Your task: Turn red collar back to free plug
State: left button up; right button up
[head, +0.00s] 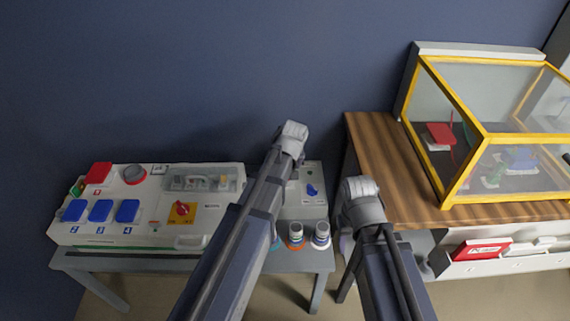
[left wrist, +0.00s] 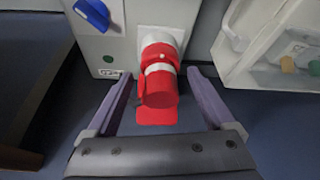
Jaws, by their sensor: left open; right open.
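In the left wrist view a red plug (left wrist: 160,90) sticks out of a pale socket (left wrist: 165,36) on the face of a light grey box (left wrist: 130,20). A red collar (left wrist: 158,52) sits at the socket end, with a white band beside it. My left gripper (left wrist: 160,76) is open, one finger on each side of the plug, with gaps visible on both sides. In the head view my left arm covers this plug and most of that gripper. My right gripper (head: 343,243) is partly hidden under its own wrist, beside the wooden table's near left corner.
The grey box (head: 303,210) carries a blue switch (head: 312,190). A white control panel (head: 150,205) stands to its left. Two small round containers (head: 296,236) (head: 320,236) stand at the bench front. A yellow-framed clear case (head: 480,130) stands on the wooden table (head: 375,150).

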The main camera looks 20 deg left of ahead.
pick_arm(q)
jog(key=p+v, duration=0.2)
jog(key=v, duration=0.2)
pick_arm(e)
notch_tip(320, 180, up, 4)
jog(key=shift+f, duration=0.25)
pick_arm(q)
jog(key=shift+f, duration=0.15)
